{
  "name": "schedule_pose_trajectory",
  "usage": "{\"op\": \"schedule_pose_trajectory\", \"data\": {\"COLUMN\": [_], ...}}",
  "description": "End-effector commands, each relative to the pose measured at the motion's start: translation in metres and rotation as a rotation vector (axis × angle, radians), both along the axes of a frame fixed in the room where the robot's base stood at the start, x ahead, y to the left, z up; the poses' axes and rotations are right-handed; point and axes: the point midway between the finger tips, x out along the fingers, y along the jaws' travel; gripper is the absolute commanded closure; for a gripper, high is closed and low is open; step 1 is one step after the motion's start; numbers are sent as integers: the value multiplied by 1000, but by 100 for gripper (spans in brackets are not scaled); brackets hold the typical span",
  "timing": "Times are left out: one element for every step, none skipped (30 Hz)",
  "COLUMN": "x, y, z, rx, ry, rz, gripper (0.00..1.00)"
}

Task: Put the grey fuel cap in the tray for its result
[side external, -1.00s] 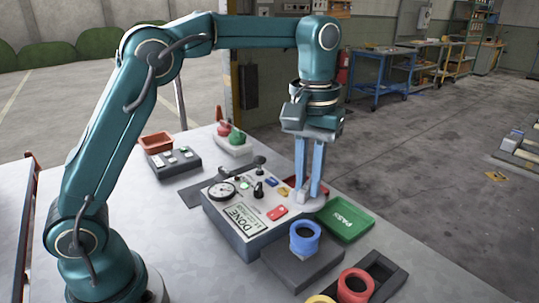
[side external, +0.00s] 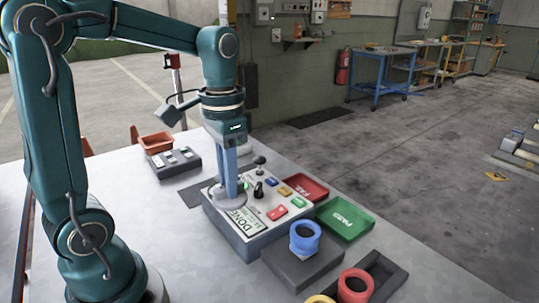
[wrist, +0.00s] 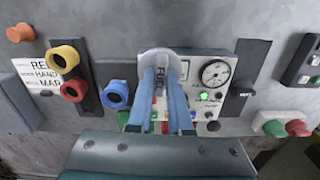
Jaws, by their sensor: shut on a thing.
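My gripper (side external: 232,190) is shut on the grey fuel cap (side external: 226,196), a disc held above the left part of the test panel. In the wrist view the cap (wrist: 160,60) shows between the fingers with dark lettering, partly covered by them. The red FAIL tray (side external: 302,187) and the green PASS tray (side external: 345,221) lie right of the panel, apart from the cap. The panel (side external: 262,237) carries a DONE label, coloured buttons and a black knob. In the wrist view its gauge (wrist: 215,73) and a lit green lamp (wrist: 204,95) show.
A blue ring (side external: 304,238) sits on a dark block in front of the panel. A red ring (side external: 354,286) and a yellow ring (side external: 320,299) are nearer the camera. An orange bin (side external: 157,142) and a switch box (side external: 174,161) stand behind left. The table's left side is clear.

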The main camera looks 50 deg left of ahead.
Motion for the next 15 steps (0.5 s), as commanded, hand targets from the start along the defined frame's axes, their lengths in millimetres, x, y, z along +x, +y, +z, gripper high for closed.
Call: {"op": "schedule_pose_trajectory", "data": {"x": [-8,-13,-18,-22,-25,-29,-32,-34,-35,-35,-35,-34,-34,-33,-33], "y": [3,5,7,8,9,11,11,12,11,11,9,4,0,-5,-11], "z": [-3,-5,-7,-9,-10,-11,-12,-12,-12,-13,-14,-16,-19,-22,-26], "rx": [0,-1,-1,-1,-1,-1,-1,-1,-1,1,1,1,1,1,1], "ry": [0,1,1,0,1,1,0,0,-1,-5,-6,-5,-5,-4,-3], "rz": [8,10,17,21,28,37,45,53,60,64,67,66,65,63,62], "gripper": [100,100,100,100,100,100,100,100,100,100,100,100,100,100,100]}}
